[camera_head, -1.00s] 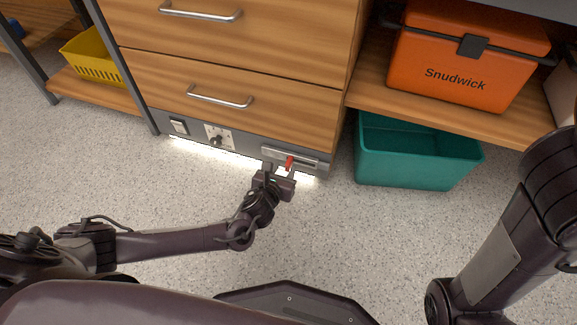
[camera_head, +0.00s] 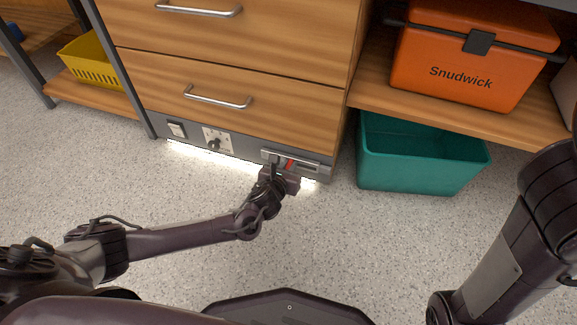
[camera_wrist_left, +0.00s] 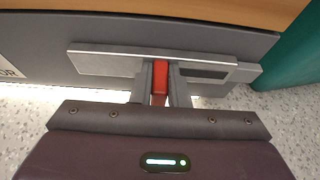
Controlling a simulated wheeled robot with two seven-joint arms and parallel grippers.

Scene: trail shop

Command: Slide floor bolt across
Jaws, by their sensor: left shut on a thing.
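The floor bolt (camera_head: 308,163) is a flat metal plate with a slot on the grey plinth below the wooden drawers. Its red handle (camera_head: 290,164) sticks out from the plate near its middle. In the left wrist view the bolt plate (camera_wrist_left: 110,61) runs across the top and the red handle (camera_wrist_left: 160,84) stands between the two fingers. My left gripper (camera_head: 283,167) is at the bolt, shut on the red handle, and it also shows in the left wrist view (camera_wrist_left: 160,90). Right of the handle a dark part of the slot shows. My right gripper is out of view.
A switch (camera_head: 177,129) and a round knob (camera_head: 214,144) sit on the plinth left of the bolt. A teal bin (camera_head: 415,172) stands on the floor to the right, under a shelf with an orange box (camera_head: 470,60). The speckled floor in front is clear.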

